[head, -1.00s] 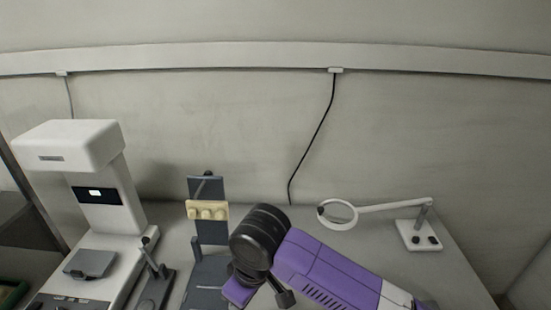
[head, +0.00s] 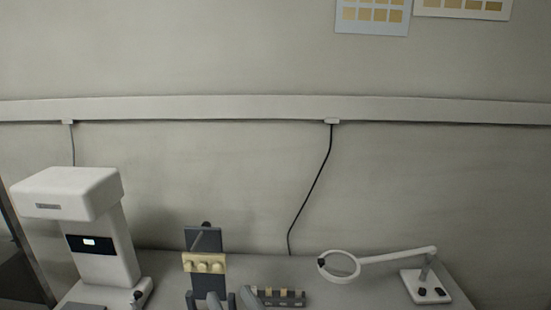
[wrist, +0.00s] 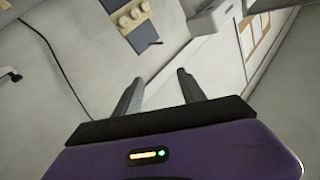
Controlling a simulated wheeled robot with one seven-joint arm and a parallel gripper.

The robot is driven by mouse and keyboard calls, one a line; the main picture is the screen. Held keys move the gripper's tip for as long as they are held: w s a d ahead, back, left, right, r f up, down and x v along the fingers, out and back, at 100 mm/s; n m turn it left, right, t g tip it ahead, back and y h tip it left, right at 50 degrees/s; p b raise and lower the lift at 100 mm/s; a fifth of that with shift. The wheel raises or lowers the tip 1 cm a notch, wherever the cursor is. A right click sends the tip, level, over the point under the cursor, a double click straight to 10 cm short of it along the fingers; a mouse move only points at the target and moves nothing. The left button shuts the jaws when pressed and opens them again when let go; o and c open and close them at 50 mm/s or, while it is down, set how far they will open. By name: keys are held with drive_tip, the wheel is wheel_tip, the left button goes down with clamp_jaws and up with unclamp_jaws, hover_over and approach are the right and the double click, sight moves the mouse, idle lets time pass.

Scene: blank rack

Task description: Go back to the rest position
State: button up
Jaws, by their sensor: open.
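My gripper (wrist: 159,88) shows in the wrist view with its two grey fingers apart and nothing between them. The wrist view is strongly tilted. Beyond the fingertips, in the upper part, is a dark upright stand with a beige knobbed piece (wrist: 131,17) on it. There the beige piece (head: 204,263) sits across the dark stand (head: 205,240) at the bottom centre. A low dark rack with pale blocks (head: 279,297) is to its right, cut close to the lower edge.
A white machine (head: 75,190) with a small lit screen stands at the left. A ring magnifier (head: 340,265) on a white arm and base stands at the right. A trunking rail (head: 230,108) with hanging cables crosses the wall. Sample charts (head: 372,14) hang above.

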drive_tip(key=s+d+f+m+t+h, duration=0.2)
drive_tip(key=s+d+f+h, duration=0.15)
drive_tip(key=s+d, duration=0.45)
drive_tip(key=s+d+f+m+t+h, duration=0.1)
drive_tip(key=s+d+f+m+h, duration=0.15)
drive_tip(key=s+d+h, duration=0.45)
drive_tip(key=s+d+f+n+g, duration=0.1)
drive_tip(key=s+d+f+g, duration=0.1)
drive_tip(key=s+d, duration=0.4)
drive_tip(key=s+d+f+n+g, duration=0.1)
drive_tip(key=s+d+f, duration=0.4)
drive_tip(key=s, duration=0.8)
drive_tip(key=shift+s+d+g, duration=0.15)
drive_tip(key=shift+d+g, duration=0.35)
drive_tip(key=shift+g, duration=0.3)
